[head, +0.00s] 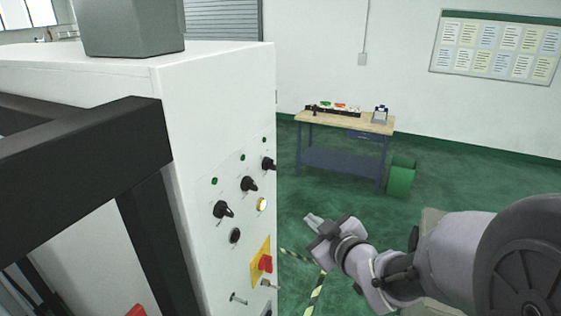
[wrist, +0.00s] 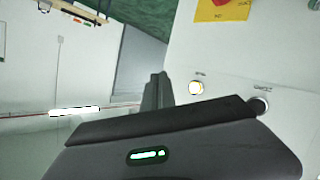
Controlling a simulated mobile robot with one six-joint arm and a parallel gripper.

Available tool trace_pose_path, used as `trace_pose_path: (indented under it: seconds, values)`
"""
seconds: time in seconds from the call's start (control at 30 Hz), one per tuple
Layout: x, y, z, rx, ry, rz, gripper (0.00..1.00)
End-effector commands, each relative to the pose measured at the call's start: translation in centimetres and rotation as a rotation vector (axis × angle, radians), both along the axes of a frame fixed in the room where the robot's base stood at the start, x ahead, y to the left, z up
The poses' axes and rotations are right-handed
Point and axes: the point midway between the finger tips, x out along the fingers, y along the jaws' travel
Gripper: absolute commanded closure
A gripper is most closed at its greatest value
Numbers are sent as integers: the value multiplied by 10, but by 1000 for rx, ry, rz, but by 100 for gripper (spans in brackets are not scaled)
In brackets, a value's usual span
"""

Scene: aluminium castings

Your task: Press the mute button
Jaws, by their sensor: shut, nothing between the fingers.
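A white cabinet (head: 215,120) carries a control panel on its side face. The labels are too small to read, so I cannot tell which is the mute button. In the head view my gripper (head: 310,219) is shut and empty, right of the panel.
A black frame (head: 150,190) stands in front of the cabinet at the left.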

Motion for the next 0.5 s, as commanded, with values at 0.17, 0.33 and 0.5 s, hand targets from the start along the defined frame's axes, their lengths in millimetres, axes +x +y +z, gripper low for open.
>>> trace_pose_path:
  seconds: [0.17, 0.33, 0.5]
  values:
    - [1, 8, 6, -2, -18, 38, 100]
    - [0, 8, 4, -2, -19, 37, 100]
    - [2, 12, 5, -1, -19, 36, 100]
